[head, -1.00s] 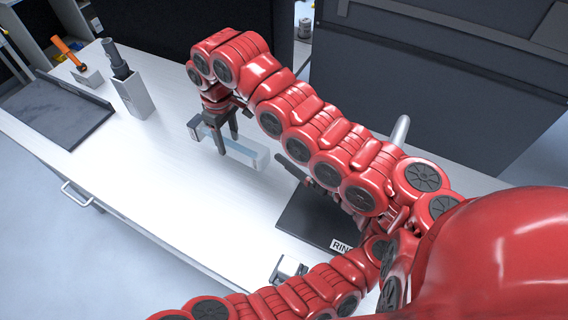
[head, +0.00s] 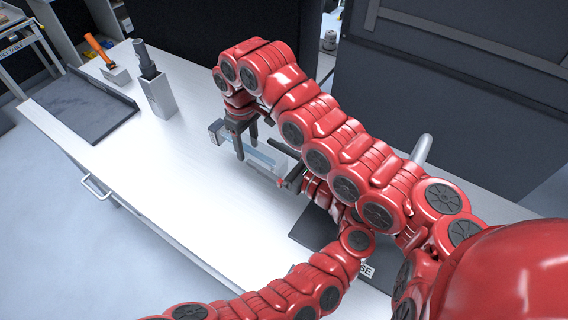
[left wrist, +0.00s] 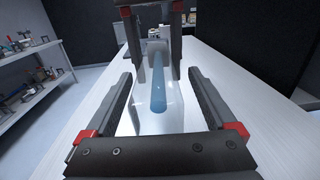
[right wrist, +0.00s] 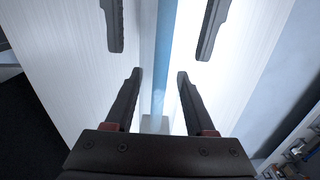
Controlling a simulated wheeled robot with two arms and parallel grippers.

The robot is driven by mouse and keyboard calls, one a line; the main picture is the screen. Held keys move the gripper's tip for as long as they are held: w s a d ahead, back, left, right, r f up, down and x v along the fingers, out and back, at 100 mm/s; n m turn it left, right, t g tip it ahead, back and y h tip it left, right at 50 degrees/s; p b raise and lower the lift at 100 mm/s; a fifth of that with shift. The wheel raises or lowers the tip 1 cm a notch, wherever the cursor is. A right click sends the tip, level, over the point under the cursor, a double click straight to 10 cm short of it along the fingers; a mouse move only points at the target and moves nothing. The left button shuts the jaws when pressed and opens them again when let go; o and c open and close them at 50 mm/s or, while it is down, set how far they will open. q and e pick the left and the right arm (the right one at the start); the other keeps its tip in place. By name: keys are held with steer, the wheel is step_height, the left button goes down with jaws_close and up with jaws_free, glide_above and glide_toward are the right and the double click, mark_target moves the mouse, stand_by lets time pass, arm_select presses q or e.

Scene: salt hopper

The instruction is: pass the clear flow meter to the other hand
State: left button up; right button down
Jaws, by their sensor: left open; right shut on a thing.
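The clear flow meter (head: 262,157) has a blue strip along its length and a grey block at its far end. My right gripper (head: 241,146) is shut on it near that far end and holds it over the white bench. My left gripper (head: 284,180) is open at the near end. In the left wrist view, its fingers (left wrist: 160,107) stand apart on either side of the meter. The right wrist view shows the blue strip (right wrist: 163,62) running between my right fingers (right wrist: 159,100). The left fingers are partly hidden in the head view.
A grey block (head: 160,99) holding a dark-handled tool and a dark tray (head: 75,112) are at the bench's far left. An orange-handled tool (head: 98,48) is behind. A dark, labelled mat (head: 312,230) lies partly under my arms. The bench's front left is clear.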

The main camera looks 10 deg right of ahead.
mark_target(246, 141)
arm_select(q)
steer(key=shift+x, duration=0.95)
jaws_close()
arm_select(e)
steer(key=shift+a, duration=0.1)
steer(key=shift+c, duration=0.8)
jaws_free()
steer(key=shift+r, duration=3.7)
